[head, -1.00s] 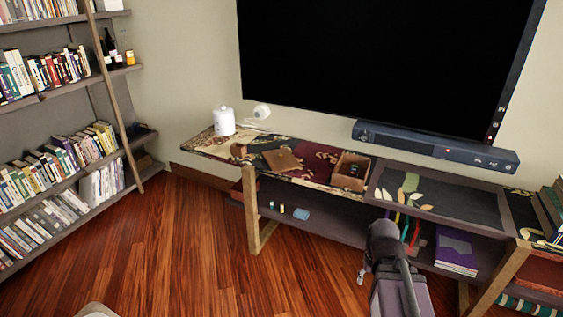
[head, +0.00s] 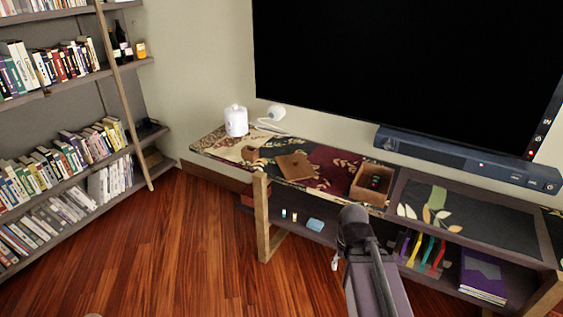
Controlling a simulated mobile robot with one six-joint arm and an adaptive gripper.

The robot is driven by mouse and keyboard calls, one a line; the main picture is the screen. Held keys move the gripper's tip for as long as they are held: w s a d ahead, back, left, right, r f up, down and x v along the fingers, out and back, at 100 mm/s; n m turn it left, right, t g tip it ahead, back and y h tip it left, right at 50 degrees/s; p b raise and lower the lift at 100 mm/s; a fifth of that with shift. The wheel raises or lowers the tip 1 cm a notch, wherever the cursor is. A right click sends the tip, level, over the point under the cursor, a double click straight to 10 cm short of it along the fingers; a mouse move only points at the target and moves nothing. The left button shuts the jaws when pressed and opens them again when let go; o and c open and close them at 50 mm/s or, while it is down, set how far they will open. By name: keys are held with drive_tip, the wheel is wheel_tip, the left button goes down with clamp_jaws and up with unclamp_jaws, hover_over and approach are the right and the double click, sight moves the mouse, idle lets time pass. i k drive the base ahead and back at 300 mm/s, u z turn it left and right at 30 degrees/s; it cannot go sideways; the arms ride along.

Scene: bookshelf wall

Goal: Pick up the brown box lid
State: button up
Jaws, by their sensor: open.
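The brown box lid (head: 295,167) lies flat on the patterned top of the low console (head: 215,147), left of the open brown box (head: 366,193). The box holds a dark item with a small green part. My arm reaches in from the bottom, in front of the console and right of the lid. Only a small pale part of my gripper (head: 335,262) shows beside the arm, low in front of the console and well apart from the lid. The rest is hidden behind my arm. It is open, and nothing is seen in it.
A white canister (head: 236,121) and a small white round device (head: 275,113) stand behind the lid. A bookshelf (head: 70,150) stands left; the wooden floor (head: 180,245) between is clear.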

sight(294, 167)
drive_tip(key=u, duration=0.1)
drive_tip(key=i, duration=1.4)
drive_tip(key=z, duration=0.35)
